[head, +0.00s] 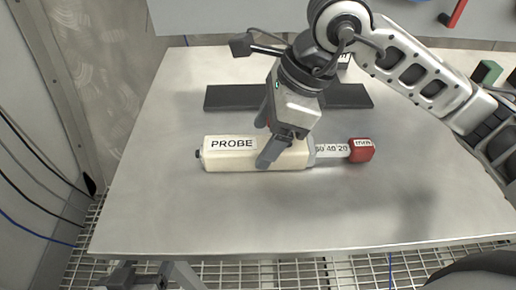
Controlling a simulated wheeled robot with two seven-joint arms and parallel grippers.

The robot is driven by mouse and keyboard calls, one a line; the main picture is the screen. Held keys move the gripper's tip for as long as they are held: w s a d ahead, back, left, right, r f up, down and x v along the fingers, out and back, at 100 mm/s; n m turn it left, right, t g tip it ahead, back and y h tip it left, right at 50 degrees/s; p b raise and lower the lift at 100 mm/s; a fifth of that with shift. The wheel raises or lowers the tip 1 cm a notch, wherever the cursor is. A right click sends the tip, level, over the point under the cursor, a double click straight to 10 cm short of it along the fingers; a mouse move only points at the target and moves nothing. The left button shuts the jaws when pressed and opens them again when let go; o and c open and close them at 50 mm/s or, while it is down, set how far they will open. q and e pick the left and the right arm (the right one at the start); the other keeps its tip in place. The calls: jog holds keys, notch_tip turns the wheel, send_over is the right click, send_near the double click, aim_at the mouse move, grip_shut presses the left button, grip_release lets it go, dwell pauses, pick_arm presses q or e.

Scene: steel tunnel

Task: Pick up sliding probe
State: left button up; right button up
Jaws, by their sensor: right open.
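The sliding probe (225,158) lies flat on the metal table, lengthwise from left to right. It has a cream body labelled PROBE, a dark tip at its left end, a pale scale section (331,151) with numbers, and a red end block (361,150) at the right. My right gripper (266,137) is open above the right part of the cream body. One finger shows in front of the body and the other near its back edge. Contact cannot be told. A dark part of my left gripper (120,276) shows at the bottom edge, mostly cut off.
The table (150,210) is clear in front and to the left of the probe. A flat dark bar (230,97) lies behind the probe, partly hidden by my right gripper. A green block (487,72) is at the back right. Grating and cables lie beyond the table's edges.

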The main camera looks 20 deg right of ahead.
jog(key=shift+x, duration=0.9)
jog(key=c, duration=1.2)
jog(key=shift+r, duration=0.1)
jog(key=shift+c, duration=0.7)
